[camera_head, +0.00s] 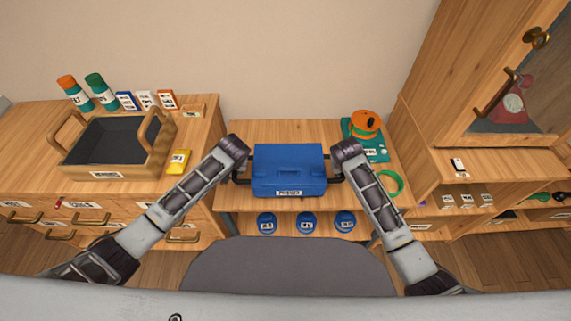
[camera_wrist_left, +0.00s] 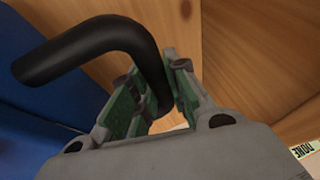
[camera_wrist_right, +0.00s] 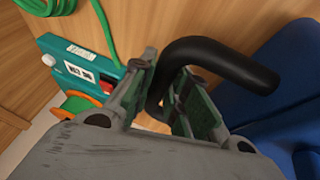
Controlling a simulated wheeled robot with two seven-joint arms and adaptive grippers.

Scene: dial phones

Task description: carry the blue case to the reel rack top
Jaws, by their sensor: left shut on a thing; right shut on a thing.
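The blue case (camera_head: 289,170) is a lidded box with a white label on its front and a black bar handle at each end. My left gripper (camera_wrist_left: 155,108) is shut on its left handle (camera_wrist_left: 95,45). My right gripper (camera_wrist_right: 176,103) is shut on its right handle (camera_wrist_right: 225,60). The case looks level, over the front middle of the reel rack top (camera_head: 265,130), a low wooden surface with blue reels below. I cannot tell whether its underside touches the wood. The case hides the middle of that top.
An orange and green reel (camera_head: 365,123) on a teal base (camera_head: 362,147) and a green cable coil (camera_head: 388,183) sit right of the case. A wooden tray (camera_head: 112,174) and a yellow box (camera_head: 179,162) stand on the left cabinet. A tall cabinet (camera_head: 460,75) stands at right.

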